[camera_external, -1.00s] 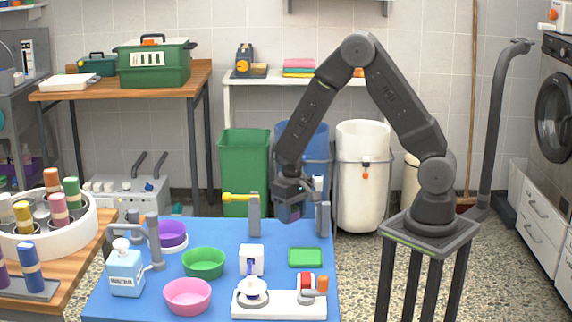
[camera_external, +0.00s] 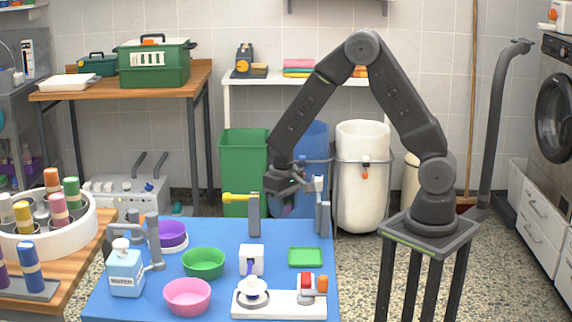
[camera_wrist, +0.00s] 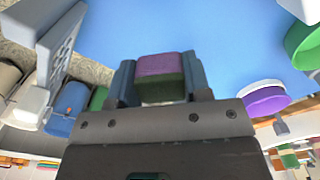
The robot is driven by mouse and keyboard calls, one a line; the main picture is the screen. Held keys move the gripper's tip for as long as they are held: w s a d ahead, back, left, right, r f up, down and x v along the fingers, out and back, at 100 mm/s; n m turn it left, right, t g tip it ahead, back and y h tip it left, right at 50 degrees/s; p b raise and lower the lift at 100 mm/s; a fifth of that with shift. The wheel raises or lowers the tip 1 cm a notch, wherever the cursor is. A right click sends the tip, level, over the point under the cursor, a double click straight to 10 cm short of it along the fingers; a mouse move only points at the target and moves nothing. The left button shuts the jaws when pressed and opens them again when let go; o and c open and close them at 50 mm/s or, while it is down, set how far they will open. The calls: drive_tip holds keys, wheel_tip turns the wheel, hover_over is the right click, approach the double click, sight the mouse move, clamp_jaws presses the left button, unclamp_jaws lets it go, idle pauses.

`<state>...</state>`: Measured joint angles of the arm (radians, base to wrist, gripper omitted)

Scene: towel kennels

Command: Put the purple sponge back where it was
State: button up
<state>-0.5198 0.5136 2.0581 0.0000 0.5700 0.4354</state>
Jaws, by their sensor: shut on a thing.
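My gripper (camera_external: 285,186) is in the air above the far part of the blue table (camera_external: 215,240) in the external view. In the wrist view my gripper (camera_wrist: 160,84) is shut on the purple sponge (camera_wrist: 160,66), a small block with a purple face and a dark green lower side, one finger on each side. The blue tabletop shows beyond it. A flat green tray (camera_external: 305,257) lies on the right of the table and looks empty.
A grey post with a yellow-ended arm (camera_external: 254,213) and another grey stand (camera_external: 322,213) rise near the gripper. Purple (camera_external: 172,230), green (camera_external: 203,263) and pink (camera_external: 187,296) bowls, a soap bottle (camera_external: 125,272) and a white device (camera_external: 278,303) stand on the table.

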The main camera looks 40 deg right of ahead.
drive_tip(key=a+r+n, duration=0.1)
drive_tip(key=a+n, duration=0.1)
drive_tip(key=a, duration=0.4)
drive_tip(key=a+r+n, duration=0.1)
drive_tip(key=a+n, duration=0.2)
drive_tip(key=a, duration=0.4)
drive_tip(key=a+n, duration=0.2)
drive_tip(key=a, duration=0.4)
drive_tip(key=shift+w+a+r+n, duration=0.2)
drive_tip(key=shift+a+r+n, duration=0.1)
drive_tip(key=shift+r+n, duration=0.1)
hover_over(214, 246)
wheel_tip(214, 246, down, 7)
drive_tip(key=shift+r, duration=0.1)
drive_tip(key=shift+f, duration=2.05)
drive_tip(key=shift+f, duration=0.15)
drive_tip(key=o, duration=1)
drive_tip(key=shift+c, duration=0.2)
